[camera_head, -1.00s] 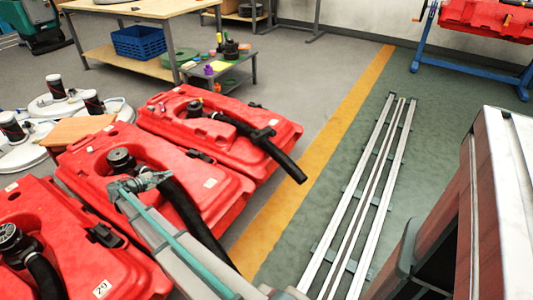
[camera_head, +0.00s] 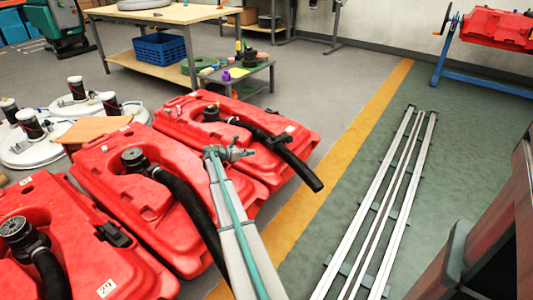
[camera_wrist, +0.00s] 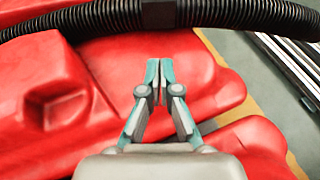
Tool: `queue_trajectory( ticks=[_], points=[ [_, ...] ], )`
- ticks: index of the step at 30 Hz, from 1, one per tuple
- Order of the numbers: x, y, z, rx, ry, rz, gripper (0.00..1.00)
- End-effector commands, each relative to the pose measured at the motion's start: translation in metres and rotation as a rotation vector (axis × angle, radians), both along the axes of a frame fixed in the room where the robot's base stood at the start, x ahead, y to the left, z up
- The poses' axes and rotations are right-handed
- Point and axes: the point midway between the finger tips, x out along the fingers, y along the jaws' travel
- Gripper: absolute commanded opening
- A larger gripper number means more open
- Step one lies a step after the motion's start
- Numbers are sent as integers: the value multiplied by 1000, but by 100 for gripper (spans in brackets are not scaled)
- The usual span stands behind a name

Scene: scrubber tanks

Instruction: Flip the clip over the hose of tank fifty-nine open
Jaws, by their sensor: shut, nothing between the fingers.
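Three red tanks lie in a row in the head view. The far tank (camera_head: 180,118) has a black hose (camera_head: 303,172) with a black clip (camera_head: 281,140) lying across it. Its label (camera_head: 291,128) is too small to read, so I cannot tell its number. My gripper (camera_head: 238,153) is shut and empty, in front of the far tank and left of the clip. In the wrist view my gripper (camera_wrist: 160,80) points toward a ribbed black hose (camera_wrist: 225,13) crossing the top, apart from it. A smooth dark band (camera_wrist: 158,14) on that hose may be the clip.
The middle tank (camera_head: 105,165) and near tank (camera_head: 65,215) carry black hoses; the near tank's clip (camera_head: 113,234) lies off its hose. Floor rails (camera_head: 385,205) run at right. A low table (camera_head: 245,72) stands behind.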

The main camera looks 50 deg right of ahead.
Motion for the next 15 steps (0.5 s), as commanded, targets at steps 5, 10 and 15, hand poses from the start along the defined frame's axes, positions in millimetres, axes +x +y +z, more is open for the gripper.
queue_trajectory(
  ticks=[5,10,15],
  points=[
    [0,0,0,0,1,0,0],
    [0,-1,-1,0,0,0,0],
    [-4,-13,-7,0,0,-2,0]
  ],
)
